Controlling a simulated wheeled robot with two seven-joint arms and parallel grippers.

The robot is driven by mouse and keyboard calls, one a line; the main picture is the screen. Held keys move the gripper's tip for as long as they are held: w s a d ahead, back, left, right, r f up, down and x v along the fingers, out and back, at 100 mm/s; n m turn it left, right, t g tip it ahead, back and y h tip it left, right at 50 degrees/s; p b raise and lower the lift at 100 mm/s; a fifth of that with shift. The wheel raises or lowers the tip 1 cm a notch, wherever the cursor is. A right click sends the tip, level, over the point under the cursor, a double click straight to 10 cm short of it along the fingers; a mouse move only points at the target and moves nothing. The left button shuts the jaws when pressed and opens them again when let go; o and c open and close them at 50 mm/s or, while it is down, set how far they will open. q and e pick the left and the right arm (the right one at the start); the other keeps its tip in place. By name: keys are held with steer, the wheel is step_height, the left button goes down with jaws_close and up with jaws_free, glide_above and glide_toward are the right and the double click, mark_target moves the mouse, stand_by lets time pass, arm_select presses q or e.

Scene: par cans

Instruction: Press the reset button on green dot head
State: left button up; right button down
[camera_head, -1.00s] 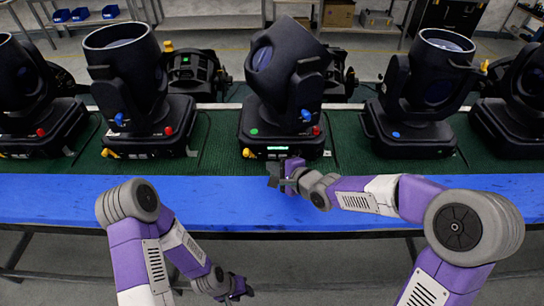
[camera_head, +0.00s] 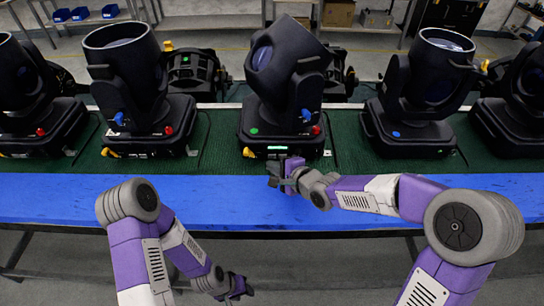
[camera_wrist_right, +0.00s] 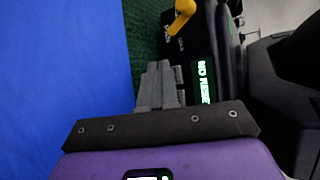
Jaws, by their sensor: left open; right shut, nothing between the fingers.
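The green dot head (camera_head: 290,75) stands in the middle of the row, its black base marked with a green dot (camera_head: 254,131). A lit green display (camera_head: 277,148) is on its front face. My right gripper (camera_head: 274,171) is shut and empty, just in front of and below that display. In the right wrist view its fingers (camera_wrist_right: 160,85) point at the front panel, beside the display (camera_wrist_right: 204,82) with green lettering. I cannot make out a separate reset button or tell whether the fingertips touch the panel. My left gripper (camera_head: 238,289) is open and low, in front of the table.
A yellow knob (camera_head: 249,153) sits at the front-left corner of the middle base. The blue table strip (camera_head: 120,185) in front is clear.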

steer(key=shift+w, duration=0.1)
stand_by(0.7)
steer(key=shift+w+p, duration=0.35)
steer(key=shift+p, duration=0.05)
steer(key=shift+w, duration=0.35)
stand_by(0.6)
steer(key=shift+s, duration=0.8)
